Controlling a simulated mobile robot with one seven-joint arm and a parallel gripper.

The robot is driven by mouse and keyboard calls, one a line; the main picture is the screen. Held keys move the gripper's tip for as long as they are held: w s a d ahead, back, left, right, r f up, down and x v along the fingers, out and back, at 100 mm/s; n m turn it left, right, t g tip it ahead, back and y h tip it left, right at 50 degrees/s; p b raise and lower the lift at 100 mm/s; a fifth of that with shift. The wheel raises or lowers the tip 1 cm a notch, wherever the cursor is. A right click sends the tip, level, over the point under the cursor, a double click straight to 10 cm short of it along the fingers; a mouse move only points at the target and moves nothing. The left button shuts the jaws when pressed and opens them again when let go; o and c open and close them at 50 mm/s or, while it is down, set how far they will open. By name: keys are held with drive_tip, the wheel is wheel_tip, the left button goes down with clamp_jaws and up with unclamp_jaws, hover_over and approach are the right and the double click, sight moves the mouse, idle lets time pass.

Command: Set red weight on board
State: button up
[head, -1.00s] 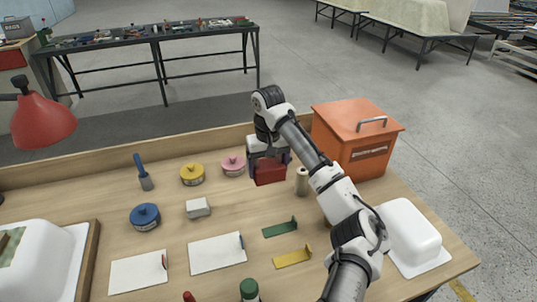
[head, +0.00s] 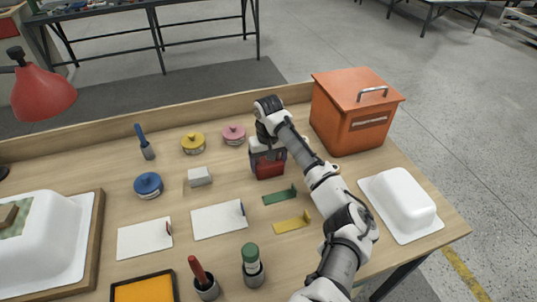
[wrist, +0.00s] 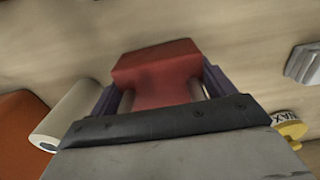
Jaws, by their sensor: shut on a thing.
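The red weight (head: 268,168) is a red block held between the fingers of my gripper (head: 267,152), near the middle of the bench. In the wrist view the weight (wrist: 158,72) fills the space between my gripper's purple fingers (wrist: 160,92). I cannot tell whether its underside touches the bench. A wooden board (head: 96,245) lies at the left, under a white tub shell (head: 55,228). The shell carries a green patch (head: 14,222) and a small brown block, both cut by the picture's left edge.
Blue (head: 148,185), yellow (head: 194,142) and pink (head: 234,134) tins, a grey-white block (head: 199,177) and white cards (head: 219,219) lie left of my gripper. An orange box (head: 355,115) and another white shell (head: 402,200) stand right. Upright handled tools (head: 252,265) stand in front.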

drive_tip(key=shift+r, duration=0.1)
drive_tip(key=o, duration=1.7)
drive_tip(key=shift+f, duration=0.25)
drive_tip(key=shift+c, duration=0.2)
drive_tip(key=o, duration=0.3)
drive_tip(key=shift+r, duration=0.1)
